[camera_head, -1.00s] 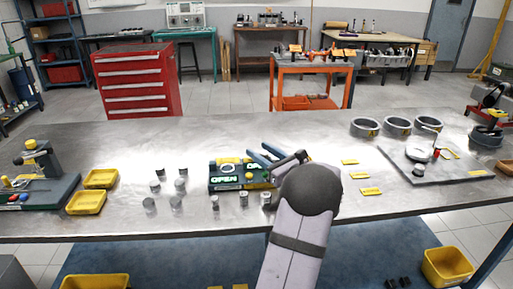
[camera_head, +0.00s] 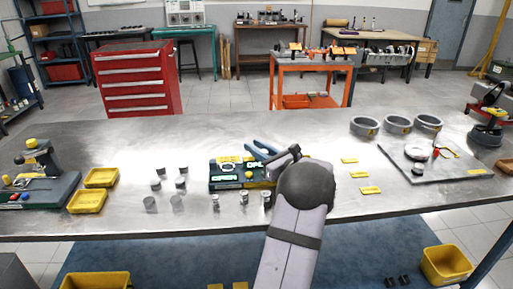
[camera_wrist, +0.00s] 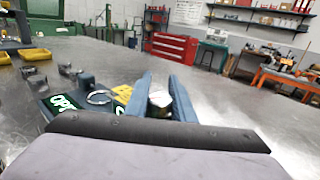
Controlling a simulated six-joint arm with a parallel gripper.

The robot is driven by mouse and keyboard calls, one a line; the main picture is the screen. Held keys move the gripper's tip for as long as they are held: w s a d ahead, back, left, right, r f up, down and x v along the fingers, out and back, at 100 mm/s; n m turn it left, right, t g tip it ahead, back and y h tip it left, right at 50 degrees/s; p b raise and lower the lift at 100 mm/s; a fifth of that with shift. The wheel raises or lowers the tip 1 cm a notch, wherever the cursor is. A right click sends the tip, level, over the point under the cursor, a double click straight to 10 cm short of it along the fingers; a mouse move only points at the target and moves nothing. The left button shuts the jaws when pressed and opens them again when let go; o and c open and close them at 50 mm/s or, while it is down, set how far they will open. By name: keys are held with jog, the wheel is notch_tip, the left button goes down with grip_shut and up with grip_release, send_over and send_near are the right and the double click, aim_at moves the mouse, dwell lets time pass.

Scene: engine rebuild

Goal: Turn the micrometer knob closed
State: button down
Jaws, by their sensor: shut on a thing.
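The micrometer stand is a dark green base (camera_head: 215,186) in the middle of the bench, with lit green lettering that reads like OPEN and a pale ring on top. It also shows in the wrist view, with the ring (camera_wrist: 99,97) left of my fingers. My gripper (camera_head: 260,148) is at the right end of the stand. In the wrist view its two blue fingers (camera_wrist: 160,80) are shut on a small pale part between them, apparently the micrometer knob (camera_wrist: 159,99). Most of the knob is hidden by the fingers, and its rotation cannot be read.
Several small grey cylinders (camera_head: 181,183) stand left of and in front of the stand. Yellow trays (camera_head: 87,201) lie further left. Yellow tags (camera_head: 370,190), large grey rings (camera_head: 397,124) and a grey plate (camera_head: 440,168) lie to the right. The bench behind the stand is mostly clear.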

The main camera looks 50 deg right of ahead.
jog(key=shift+a+r+n+y+p, duration=0.1)
jog(key=shift+a+n+y+p, duration=0.1)
jog(key=shift+n+y, duration=0.7)
jog(key=shift+a+n+y+p, duration=0.2)
jog(key=shift+n+y, duration=0.3)
jog(key=shift+y, duration=0.8)
jog(key=c, duration=1.5)
grip_release()
jog(key=shift+s+d+b, duration=0.15)
jog(key=shift+s+b, duration=0.45)
jog(key=shift+s, duration=3.05)
